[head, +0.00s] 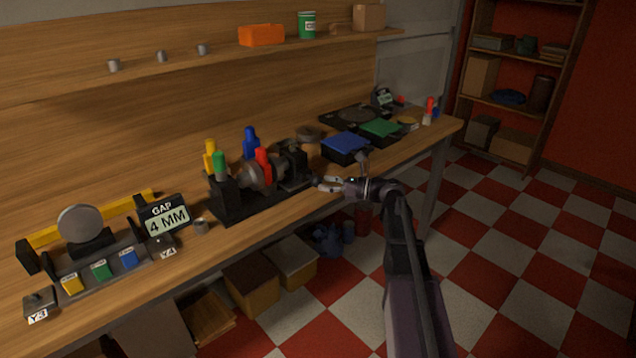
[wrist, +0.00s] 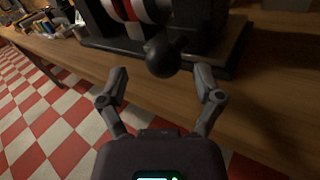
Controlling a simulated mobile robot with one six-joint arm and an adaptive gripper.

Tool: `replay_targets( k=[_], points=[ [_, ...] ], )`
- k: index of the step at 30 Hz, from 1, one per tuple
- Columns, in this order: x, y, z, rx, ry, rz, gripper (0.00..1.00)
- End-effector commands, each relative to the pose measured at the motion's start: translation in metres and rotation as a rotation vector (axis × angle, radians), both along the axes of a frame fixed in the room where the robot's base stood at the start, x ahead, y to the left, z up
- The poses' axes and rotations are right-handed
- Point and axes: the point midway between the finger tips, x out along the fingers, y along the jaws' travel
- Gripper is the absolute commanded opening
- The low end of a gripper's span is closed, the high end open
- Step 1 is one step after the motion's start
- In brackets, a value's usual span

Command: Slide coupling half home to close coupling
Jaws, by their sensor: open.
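A dark machine rig (head: 228,202) with a metallic round rotor or coupling part stands on the bench. In the wrist view, a red-and-white banded cylinder (wrist: 131,10) sits on its black base (wrist: 110,43). A black ball knob (wrist: 162,58) sticks out toward me from that rig. My gripper (wrist: 160,82) is open and empty, its fingers either side of the knob's line, with the knob just ahead of the fingertips. In the head view my gripper (head: 324,184) is at the bench's front edge, right of the rig. I cannot clearly make out the coupling halves or their seam.
A display (head: 167,219) reads "GAP 4 MM". Yellow, green, blue and red upright handles or bottles stand around the rig. A blue-topped box (head: 346,145) and a green-topped box (head: 380,131) stand to the right. Bare bench lies right of the rig's base in the wrist view.

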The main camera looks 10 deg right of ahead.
Motion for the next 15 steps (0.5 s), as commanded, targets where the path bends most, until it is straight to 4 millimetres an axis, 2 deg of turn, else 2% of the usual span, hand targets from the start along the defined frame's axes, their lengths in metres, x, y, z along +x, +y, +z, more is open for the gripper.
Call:
replay_targets(
  k=[9,15],
  points=[
    [-0.022,-0.043,0.000,0.000,0.000,0.000,0.84],
    [-0.033,-0.065,0.000,0.000,0.000,0.002,0.84]
  ],
)
